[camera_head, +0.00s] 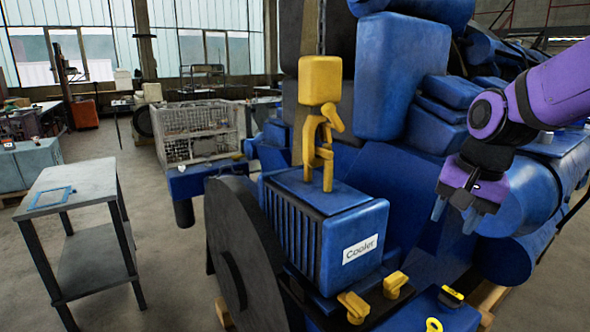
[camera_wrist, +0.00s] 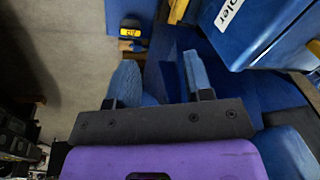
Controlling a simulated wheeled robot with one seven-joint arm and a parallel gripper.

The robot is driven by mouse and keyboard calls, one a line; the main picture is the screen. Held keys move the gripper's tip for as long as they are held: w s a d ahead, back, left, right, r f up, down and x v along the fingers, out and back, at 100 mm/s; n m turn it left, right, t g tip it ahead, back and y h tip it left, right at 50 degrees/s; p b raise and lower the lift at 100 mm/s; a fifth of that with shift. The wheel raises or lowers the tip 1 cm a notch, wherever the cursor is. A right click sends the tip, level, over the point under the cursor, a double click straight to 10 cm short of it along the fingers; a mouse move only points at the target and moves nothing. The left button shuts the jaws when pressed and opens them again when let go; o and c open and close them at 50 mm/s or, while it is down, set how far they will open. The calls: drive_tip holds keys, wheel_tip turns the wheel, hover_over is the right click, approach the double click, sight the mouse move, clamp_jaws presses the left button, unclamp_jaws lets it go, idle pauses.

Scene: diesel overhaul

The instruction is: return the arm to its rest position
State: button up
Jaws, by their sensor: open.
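My purple arm (camera_head: 550,92) reaches in from the right in the head view. My gripper (camera_head: 455,215) hangs at its end with blue fingertips pointing down, in front of the blue engine (camera_head: 400,85). In the wrist view my gripper (camera_wrist: 158,80) shows two blue fingers spread apart with nothing between them. The cooler (camera_head: 355,245), a blue block with a white label, stands to the left of my gripper. It also shows at the upper right of the wrist view (camera_wrist: 265,30).
A yellow hook block (camera_head: 320,80) stands on the cooler. Yellow clamps (camera_head: 395,283) lie before it. A yellow-and-black item (camera_head: 451,295) sits on a blue surface below my gripper. A grey side table (camera_head: 75,185) holds a blue frame (camera_head: 52,196). A wire crate (camera_head: 195,130) stands behind. Floor is free between table and engine.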

drive_tip(key=s+d+r+n+t, duration=0.1)
drive_tip(key=s+r+n, duration=0.1)
drive_tip(key=s, duration=0.5)
drive_tip(key=s+d+r+n+t+h, duration=0.1)
drive_tip(key=s+r+n+t, duration=0.1)
drive_tip(key=s, duration=0.6)
drive_tip(key=shift+s+d+r+n, duration=0.2)
drive_tip(key=shift+d+r+n, duration=0.2)
drive_tip(key=shift+r+n, duration=0.55)
drive_tip(key=shift+w+f, duration=0.1)
drive_tip(key=shift+f, duration=0.05)
